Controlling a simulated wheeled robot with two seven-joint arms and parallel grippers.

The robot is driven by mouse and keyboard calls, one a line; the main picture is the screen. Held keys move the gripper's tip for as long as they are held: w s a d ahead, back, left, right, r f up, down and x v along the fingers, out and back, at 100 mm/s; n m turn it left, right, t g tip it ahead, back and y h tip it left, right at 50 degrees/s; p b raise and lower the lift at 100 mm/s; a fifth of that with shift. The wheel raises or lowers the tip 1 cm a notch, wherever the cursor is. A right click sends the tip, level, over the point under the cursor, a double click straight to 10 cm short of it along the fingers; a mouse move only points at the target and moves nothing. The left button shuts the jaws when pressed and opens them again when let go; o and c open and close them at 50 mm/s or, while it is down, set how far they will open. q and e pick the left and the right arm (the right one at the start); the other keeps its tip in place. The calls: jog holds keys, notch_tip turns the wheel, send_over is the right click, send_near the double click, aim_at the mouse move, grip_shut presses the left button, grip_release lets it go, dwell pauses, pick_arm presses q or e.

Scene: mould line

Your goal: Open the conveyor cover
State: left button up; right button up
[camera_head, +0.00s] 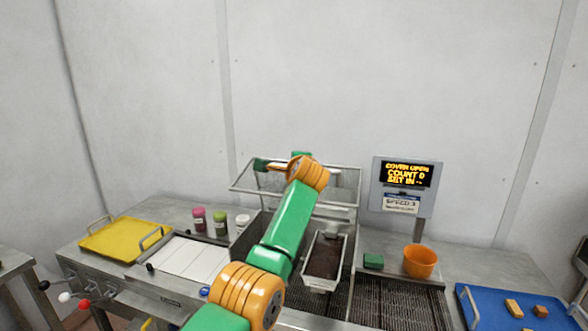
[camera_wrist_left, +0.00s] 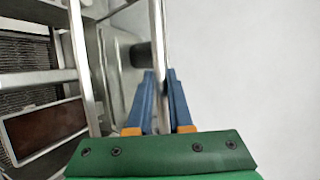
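The conveyor cover (camera_head: 345,178), a clear panel in a metal frame, stands raised and tilted over the conveyor. My left arm reaches up across it, and my left gripper (camera_head: 268,165) is at its upper left part, partly hidden by my wrist. In the left wrist view the blue fingers of this gripper (camera_wrist_left: 161,75) stand close on both sides of a thin metal bar (camera_wrist_left: 157,25) of the cover and look shut on it. The display (camera_head: 406,175) reads "COVER OPEN" and "COUNT 0". My right gripper is not in view.
A metal mould tray (camera_head: 318,284) with dark brown filling sits on the conveyor under the cover. A yellow tray (camera_head: 118,240) is at left, a blue tray (camera_head: 490,313) at right. Several jars stand left.

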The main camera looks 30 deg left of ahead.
pick_arm(q)
jog(key=o, duration=0.4)
jog(key=shift+c, duration=0.2)
jog(key=s+d+b, duration=0.2)
jog(key=b, duration=0.3)
jog(key=shift+s+f, duration=0.1)
jog(key=shift+s, duration=0.1)
jog(key=s+d+r+b, duration=0.1)
jog(key=s+d+r, duration=0.1)
jog(key=s, duration=0.1)
jog(key=shift+d+r+b, duration=0.1)
jog(key=shift+r+b, duration=0.1)
jog(key=shift+b, duration=0.2)
jog(key=shift+f, duration=0.1)
